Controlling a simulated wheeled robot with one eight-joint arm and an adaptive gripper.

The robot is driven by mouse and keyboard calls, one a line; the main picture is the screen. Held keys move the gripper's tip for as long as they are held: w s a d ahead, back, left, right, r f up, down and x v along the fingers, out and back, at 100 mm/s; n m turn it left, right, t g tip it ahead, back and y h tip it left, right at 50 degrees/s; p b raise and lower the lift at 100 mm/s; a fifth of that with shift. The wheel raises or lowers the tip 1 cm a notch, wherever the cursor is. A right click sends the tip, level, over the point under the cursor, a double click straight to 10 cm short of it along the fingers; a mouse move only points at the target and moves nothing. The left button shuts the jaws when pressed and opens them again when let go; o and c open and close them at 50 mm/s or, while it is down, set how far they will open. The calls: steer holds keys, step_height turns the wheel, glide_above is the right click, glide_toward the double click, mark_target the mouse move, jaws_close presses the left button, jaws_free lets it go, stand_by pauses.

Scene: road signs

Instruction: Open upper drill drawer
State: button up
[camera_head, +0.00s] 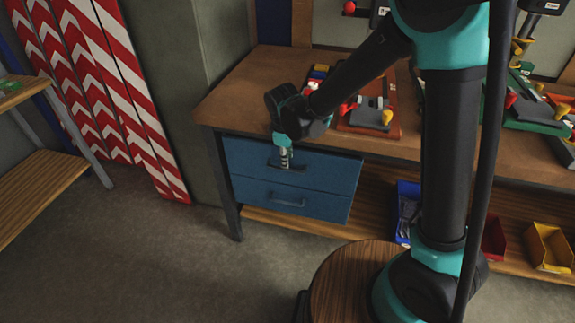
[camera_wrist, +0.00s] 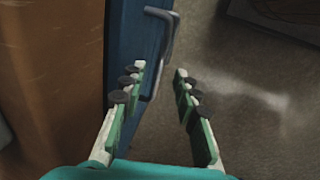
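The upper drill drawer (camera_head: 330,165) is a blue front under the worktop, flush with the lower drawer as far as I can tell. Its grey bar handle (camera_wrist: 167,48) shows in the wrist view, running along the blue front (camera_wrist: 125,40). My gripper (camera_wrist: 160,80) is open, its two padded fingers apart. The left finger is near the blue front and the right finger is on the outer side, over the floor. The handle's near end lies between them; contact is not visible. In the head view my gripper (camera_head: 286,160) points down at the upper handle and partly hides it.
The lower blue drawer (camera_head: 325,206) has its own handle (camera_head: 288,202). The wooden worktop (camera_head: 240,90) overhangs the drawers and carries tool trays. Blue, red and yellow bins (camera_head: 548,245) sit on the lower shelf. The floor (camera_head: 170,260) in front of the drawers is clear.

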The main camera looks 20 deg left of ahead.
steer(key=shift+w+f, duration=0.2)
steer(key=shift+f, duration=0.9)
steer(key=shift+w+f, duration=0.2)
steer(key=shift+f, duration=0.9)
steer(key=shift+c, duration=0.5)
jaws_close()
